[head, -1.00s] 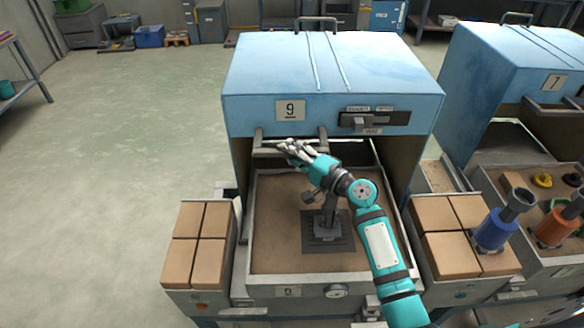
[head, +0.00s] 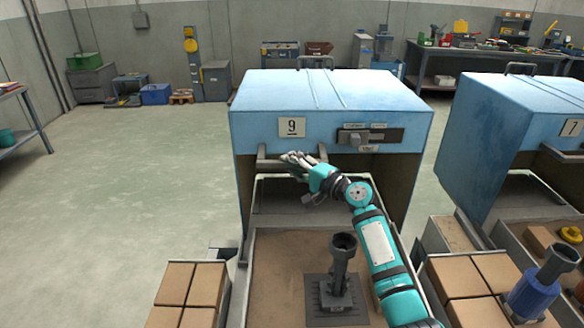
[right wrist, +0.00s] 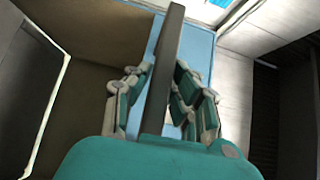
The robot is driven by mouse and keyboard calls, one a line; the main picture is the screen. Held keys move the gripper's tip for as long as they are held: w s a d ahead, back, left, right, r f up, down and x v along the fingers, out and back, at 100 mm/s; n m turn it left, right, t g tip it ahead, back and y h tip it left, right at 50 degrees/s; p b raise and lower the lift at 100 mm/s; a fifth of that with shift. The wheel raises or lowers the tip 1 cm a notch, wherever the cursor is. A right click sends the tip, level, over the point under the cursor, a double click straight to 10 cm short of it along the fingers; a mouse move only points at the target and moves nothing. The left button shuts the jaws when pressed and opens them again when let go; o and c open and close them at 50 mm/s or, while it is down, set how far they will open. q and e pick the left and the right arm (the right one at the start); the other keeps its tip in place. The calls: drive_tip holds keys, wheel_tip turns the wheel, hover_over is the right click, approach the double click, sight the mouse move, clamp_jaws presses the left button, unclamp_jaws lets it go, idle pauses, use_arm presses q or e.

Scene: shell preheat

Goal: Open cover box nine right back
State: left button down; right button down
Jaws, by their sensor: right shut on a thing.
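Cover nine (head: 330,95) is a blue hood with a "9" plate (head: 292,127) on its front, over the back part of box nine in the head view. A grey bar handle (head: 268,163) sticks out below the plate. My right gripper (head: 296,160) is shut on this handle. In the right wrist view the dark bar (right wrist: 163,75) runs between its fingers (right wrist: 160,95). The sandy bed of box nine (head: 280,265) lies open in front of the hood, with a dark post (head: 339,270) standing on a plate. My left gripper is out of view.
A second blue hood marked "7" (head: 490,140) stands at right. Brown blocks (head: 190,290) lie left of the bed, and more blocks (head: 470,275) with a blue flanged part (head: 535,290) lie right. Free floor (head: 130,190) stretches left.

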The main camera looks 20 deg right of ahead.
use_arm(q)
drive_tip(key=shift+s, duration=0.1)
use_arm(e)
drive_tip(key=shift+f, duration=0.1)
drive_tip(key=c, duration=1.2)
unclamp_jaws()
drive_tip(key=shift+s, duration=0.15)
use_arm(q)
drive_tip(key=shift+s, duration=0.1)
use_arm(e)
drive_tip(key=v, duration=1.2)
drive_tip(key=shift+d, duration=0.1)
